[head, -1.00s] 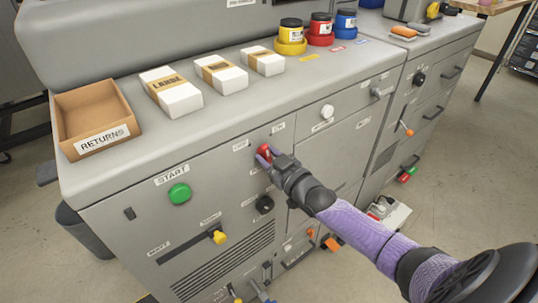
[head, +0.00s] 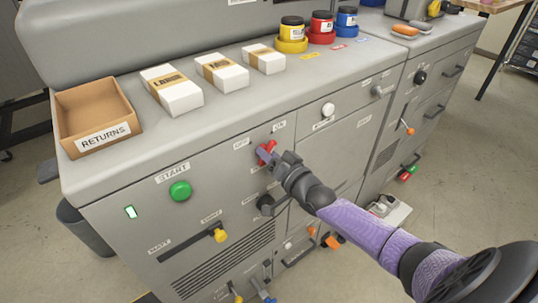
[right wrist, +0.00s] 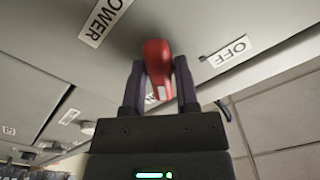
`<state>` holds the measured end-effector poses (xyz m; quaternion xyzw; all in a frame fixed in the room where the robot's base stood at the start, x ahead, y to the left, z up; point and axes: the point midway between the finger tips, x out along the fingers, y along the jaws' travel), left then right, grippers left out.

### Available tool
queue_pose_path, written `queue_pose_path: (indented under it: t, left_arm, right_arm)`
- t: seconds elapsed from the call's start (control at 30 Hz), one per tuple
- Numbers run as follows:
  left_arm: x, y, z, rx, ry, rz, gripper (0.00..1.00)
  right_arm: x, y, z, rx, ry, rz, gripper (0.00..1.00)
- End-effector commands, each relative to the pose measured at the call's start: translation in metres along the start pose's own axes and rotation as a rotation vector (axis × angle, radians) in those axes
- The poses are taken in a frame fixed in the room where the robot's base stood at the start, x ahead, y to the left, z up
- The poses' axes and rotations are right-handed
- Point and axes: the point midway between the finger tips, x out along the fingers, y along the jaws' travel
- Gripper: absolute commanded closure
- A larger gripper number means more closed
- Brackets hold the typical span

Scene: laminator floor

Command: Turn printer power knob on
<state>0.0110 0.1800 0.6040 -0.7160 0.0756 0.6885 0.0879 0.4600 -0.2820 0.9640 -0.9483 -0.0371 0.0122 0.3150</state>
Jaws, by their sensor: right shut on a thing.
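The red power knob (head: 266,152) is on the front panel of the grey machine, right of the green START button (head: 180,191). My right gripper (head: 269,155) is shut on this knob, with its arm coming in from the lower right. In the right wrist view the red knob (right wrist: 157,65) sits between the two dark fingers of the gripper (right wrist: 160,85). A POWER label (right wrist: 104,20) is to its left and an OFF label (right wrist: 229,51) to its right. A small indicator window (head: 131,212) left of START is lit whitish green. My left gripper is not in view.
A cardboard RETURNS box (head: 95,115), white paper packs (head: 172,91) and ink jars (head: 291,36) stand on the machine top. A black knob (head: 265,204), a yellow-tipped lever (head: 220,235) and a white knob (head: 328,109) are near on the front.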

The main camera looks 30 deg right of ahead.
Motion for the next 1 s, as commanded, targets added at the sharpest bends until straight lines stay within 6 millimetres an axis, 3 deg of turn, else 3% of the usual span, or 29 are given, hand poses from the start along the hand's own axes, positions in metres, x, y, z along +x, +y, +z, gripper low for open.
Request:
queue_pose_path:
  t: [0.4, 0.9, 0.93, 1.0]
  left_arm:
    - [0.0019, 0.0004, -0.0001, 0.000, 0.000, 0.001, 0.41]
    - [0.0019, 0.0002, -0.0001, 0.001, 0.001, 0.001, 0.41]
    - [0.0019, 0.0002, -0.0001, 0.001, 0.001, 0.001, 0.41]
    - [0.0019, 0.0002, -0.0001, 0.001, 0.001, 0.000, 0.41]
  right_arm:
    - [-0.0005, 0.0005, 0.0014, 0.146, -0.004, 0.002, 1.00]
    - [-0.0005, 0.0005, 0.0013, 0.160, -0.004, 0.002, 1.00]
    - [-0.0005, 0.0005, 0.0013, 0.160, -0.004, 0.002, 0.58]
    - [-0.0004, 0.0004, 0.0012, 0.160, -0.003, 0.002, 0.43]
